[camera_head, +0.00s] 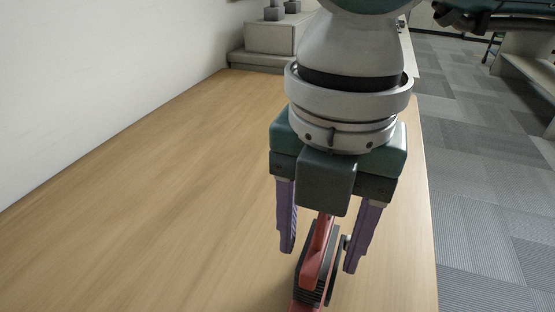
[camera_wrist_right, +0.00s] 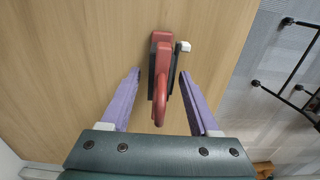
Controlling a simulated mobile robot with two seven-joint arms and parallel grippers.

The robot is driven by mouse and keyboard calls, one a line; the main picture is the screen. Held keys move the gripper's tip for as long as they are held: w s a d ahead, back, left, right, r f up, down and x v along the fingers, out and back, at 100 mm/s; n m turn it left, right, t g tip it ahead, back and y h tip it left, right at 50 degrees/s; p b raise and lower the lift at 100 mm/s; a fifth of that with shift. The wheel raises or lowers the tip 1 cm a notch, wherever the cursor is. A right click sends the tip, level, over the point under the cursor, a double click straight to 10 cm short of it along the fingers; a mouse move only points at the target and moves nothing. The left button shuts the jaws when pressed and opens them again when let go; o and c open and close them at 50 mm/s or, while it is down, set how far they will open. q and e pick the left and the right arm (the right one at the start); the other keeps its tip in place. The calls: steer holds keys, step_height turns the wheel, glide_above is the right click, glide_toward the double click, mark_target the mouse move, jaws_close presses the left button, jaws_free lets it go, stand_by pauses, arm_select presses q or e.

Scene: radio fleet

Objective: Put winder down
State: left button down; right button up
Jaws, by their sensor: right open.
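The winder (camera_head: 317,262) is red with a dark ribbed body, and sits on the wooden table near the bottom of the head view. In the right wrist view the winder (camera_wrist_right: 161,75) shows its red handle and a small white knob at its side. My right gripper (camera_head: 321,262) is open, with its purple fingers on either side of the winder. In the right wrist view the fingers of the right gripper (camera_wrist_right: 159,72) stand apart from the winder, with gaps on both sides. My left gripper is not in view.
The wooden table (camera_head: 150,200) is bare to the left of the winder. A white wall (camera_head: 90,80) runs along its left side, and a grey box (camera_head: 268,38) stands at the far end. The table's right edge is close, with carpeted floor (camera_head: 480,180) beyond.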

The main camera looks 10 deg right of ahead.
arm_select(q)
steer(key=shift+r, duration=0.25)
arm_select(e)
steer(key=shift+r, duration=0.55)
arm_select(q)
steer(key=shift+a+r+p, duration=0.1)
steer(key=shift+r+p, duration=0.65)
steer(key=shift+p, duration=0.25)
arm_select(e)
step_height(320, 180, up, 11)
steer(key=shift+r, duration=0.15)
